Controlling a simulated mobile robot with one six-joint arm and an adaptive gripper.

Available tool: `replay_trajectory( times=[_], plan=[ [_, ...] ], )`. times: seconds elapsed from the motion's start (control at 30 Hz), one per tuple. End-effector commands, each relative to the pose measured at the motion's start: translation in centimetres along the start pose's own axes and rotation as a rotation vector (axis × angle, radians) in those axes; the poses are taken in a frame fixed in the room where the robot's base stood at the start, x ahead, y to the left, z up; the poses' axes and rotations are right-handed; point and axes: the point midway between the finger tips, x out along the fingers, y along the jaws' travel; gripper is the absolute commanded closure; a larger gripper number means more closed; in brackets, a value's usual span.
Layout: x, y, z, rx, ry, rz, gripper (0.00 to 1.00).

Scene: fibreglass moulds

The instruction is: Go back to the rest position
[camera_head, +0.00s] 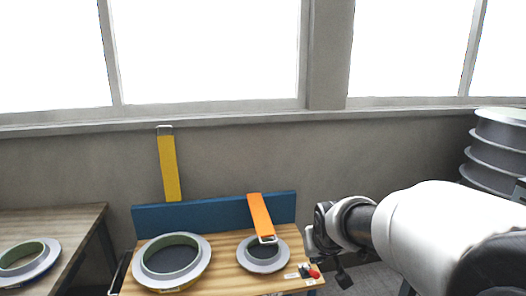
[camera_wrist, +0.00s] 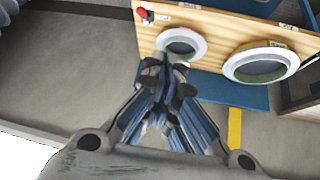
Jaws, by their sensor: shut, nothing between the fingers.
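My gripper (camera_wrist: 165,88) is shut and empty in the wrist view, its fingertips appearing over the lower edge of the small ring mould (camera_wrist: 181,43). In the head view my arm reaches in from the right, its wrist beside the right end of the wooden table (camera_head: 228,283). The small grey ring mould (camera_head: 262,254) and a larger ring mould (camera_head: 172,262) with a green inner edge lie on this table. The larger one also shows in the wrist view (camera_wrist: 236,70). How far the fingertips are from the small mould, I cannot tell.
A blue board (camera_head: 218,213) stands along the table's back edge. An orange strip (camera_head: 261,215) crosses it towards the small mould. A yellow strip (camera_head: 169,168) rises behind it. A red knob (camera_head: 314,274) sits at the right edge. Another wooden table (camera_head: 45,225) stands left; stacked grey rings (camera_head: 497,155) right.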

Motion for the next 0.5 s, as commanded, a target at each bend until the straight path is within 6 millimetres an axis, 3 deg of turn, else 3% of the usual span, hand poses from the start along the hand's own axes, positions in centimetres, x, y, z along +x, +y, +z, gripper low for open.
replay_trajectory(
  times=[0.03, 0.2, 0.4, 0.5],
  plan=[
    [-2.9, 0.4, 1.3, 0.007, -0.01, 0.004, 1.0],
    [-10.4, 0.9, 7.4, 0.031, -0.077, 0.007, 1.0],
    [-16.7, 0.7, 15.9, 0.05, -0.155, -0.005, 1.0],
    [-18.5, 0.4, 19.5, 0.056, -0.185, -0.014, 1.0]
  ],
)
